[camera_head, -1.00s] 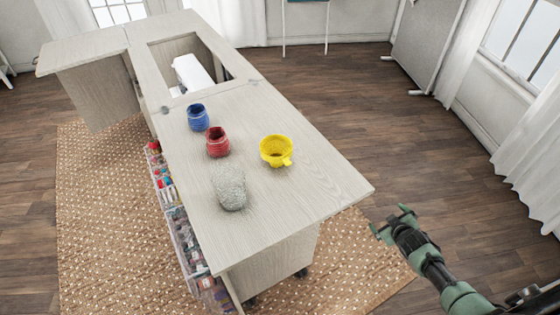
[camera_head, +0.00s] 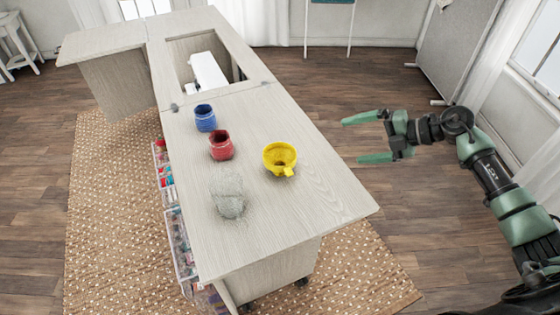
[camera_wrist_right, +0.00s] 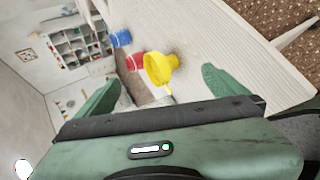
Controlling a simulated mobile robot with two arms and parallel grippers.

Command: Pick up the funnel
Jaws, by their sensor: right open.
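The yellow funnel (camera_head: 279,158) sits on the pale wooden cabinet top (camera_head: 310,190), near its right edge. It also shows in the right wrist view (camera_wrist_right: 160,68), ahead of and between the fingers. My right gripper (camera_head: 363,138) is open and empty. It is to the right of the cabinet and the funnel, apart from both, with its fingers pointing left toward the funnel. The right wrist view shows both green fingers spread wide (camera_wrist_right: 155,90). My left gripper is in neither view.
A red jar (camera_head: 221,146) and a blue jar (camera_head: 205,118) stand left of the funnel. A white sewing machine (camera_head: 208,72) sits in the cabinet opening. The top's front right part is clear.

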